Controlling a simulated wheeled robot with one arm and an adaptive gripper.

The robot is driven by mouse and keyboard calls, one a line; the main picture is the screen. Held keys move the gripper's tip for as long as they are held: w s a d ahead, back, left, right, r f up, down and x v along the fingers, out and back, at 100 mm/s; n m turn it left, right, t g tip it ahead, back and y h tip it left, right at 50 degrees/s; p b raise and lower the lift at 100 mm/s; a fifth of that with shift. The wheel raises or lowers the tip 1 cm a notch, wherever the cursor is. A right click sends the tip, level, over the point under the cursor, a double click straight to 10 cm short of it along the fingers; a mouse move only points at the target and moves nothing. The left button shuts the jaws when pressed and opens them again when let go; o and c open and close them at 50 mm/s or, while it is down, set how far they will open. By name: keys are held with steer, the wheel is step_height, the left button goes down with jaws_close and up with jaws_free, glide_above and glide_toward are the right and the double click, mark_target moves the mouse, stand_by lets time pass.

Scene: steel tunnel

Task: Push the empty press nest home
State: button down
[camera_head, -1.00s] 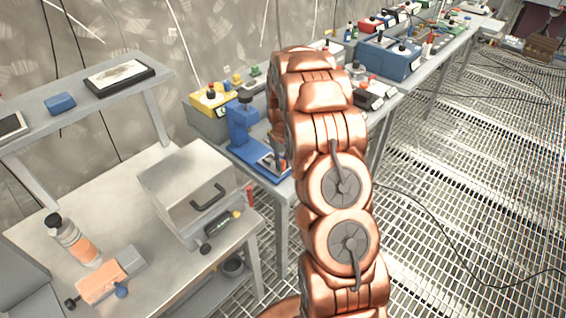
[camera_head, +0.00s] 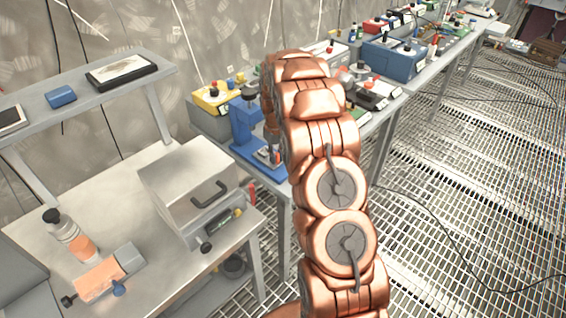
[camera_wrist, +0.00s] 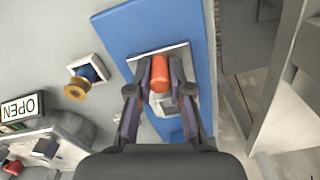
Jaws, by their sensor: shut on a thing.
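The blue press (camera_head: 244,125) stands on the bench behind my arm in the head view. In the wrist view its flat blue base (camera_wrist: 125,25) runs under the nest. The nest (camera_wrist: 174,52) is a pale metal plate on that base, with an orange-red knob (camera_wrist: 160,72) on it. My gripper (camera_wrist: 160,80) is shut on the knob, one finger on each side. I see no part lying in the nest, but the fingers and knob cover much of it. In the head view my arm hides part of the press base.
A yellow button box (camera_head: 212,97) stands behind the press. A spool-like knob (camera_wrist: 76,92) and an OPEN sign (camera_wrist: 22,107) lie left in the wrist view. A metal-lidded box (camera_head: 190,172) is on the nearer bench. The grated floor at right is mostly open, with cables.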

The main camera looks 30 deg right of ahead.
steer(key=shift+w+a+b, duration=0.15)
steer(key=shift+w+b, duration=0.05)
steer(key=shift+w, duration=0.45)
steer(key=shift+w+a+b, duration=0.15)
steer(key=shift+w+b, duration=0.05)
steer(key=shift+w, duration=0.4)
steer(key=c, duration=1.1)
jaws_free()
steer(key=shift+o, duration=0.2)
steer(key=shift+r, duration=0.1)
step_height(320, 180, up, 12)
